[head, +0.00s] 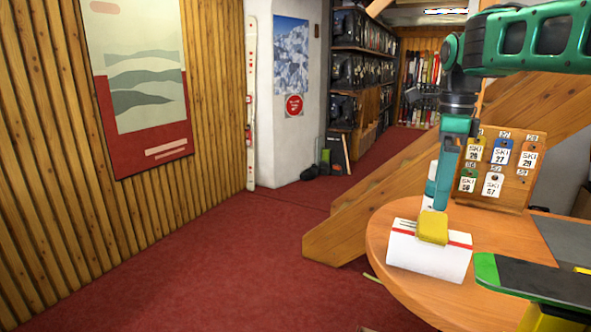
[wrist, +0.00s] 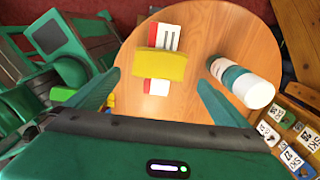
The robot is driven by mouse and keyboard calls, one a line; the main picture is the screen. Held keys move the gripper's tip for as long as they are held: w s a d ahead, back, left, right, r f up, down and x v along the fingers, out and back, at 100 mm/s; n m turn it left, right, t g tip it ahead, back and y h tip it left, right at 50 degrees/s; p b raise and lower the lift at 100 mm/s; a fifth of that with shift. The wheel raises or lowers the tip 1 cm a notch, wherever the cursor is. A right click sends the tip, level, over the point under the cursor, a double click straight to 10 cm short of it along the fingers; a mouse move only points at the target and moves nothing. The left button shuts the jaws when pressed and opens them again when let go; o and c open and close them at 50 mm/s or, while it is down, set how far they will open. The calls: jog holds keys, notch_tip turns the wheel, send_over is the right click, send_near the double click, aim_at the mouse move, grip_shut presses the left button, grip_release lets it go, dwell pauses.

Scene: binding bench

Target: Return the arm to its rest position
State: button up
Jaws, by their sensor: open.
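My gripper (head: 440,206) points down over the round wooden table at the right of the head view. In the wrist view its two teal fingers (wrist: 158,78) are spread apart with nothing clasped between them. A yellow block (head: 433,227) rests on a white block with a red stripe (head: 428,255), just below the fingertips. The wrist view shows the yellow block (wrist: 162,64) lying across the white block (wrist: 156,87), ahead of the gap between the fingers. I cannot tell whether a finger touches the yellow block. My arm reaches in from the upper right.
A white and teal bottle (wrist: 246,85) stands right of the gripper in the wrist view. A tag board (head: 498,168) stands at the table's back. A green-edged dark pad (head: 535,280) is at front right. The round table (head: 395,292) has bare wood around the block. Red floor lies open leftward.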

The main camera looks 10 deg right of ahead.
aim_at(433, 223)
notch_tip(433, 223, down, 9)
jog(key=shift+r, duration=1.15)
jog(key=shift+f, duration=0.15)
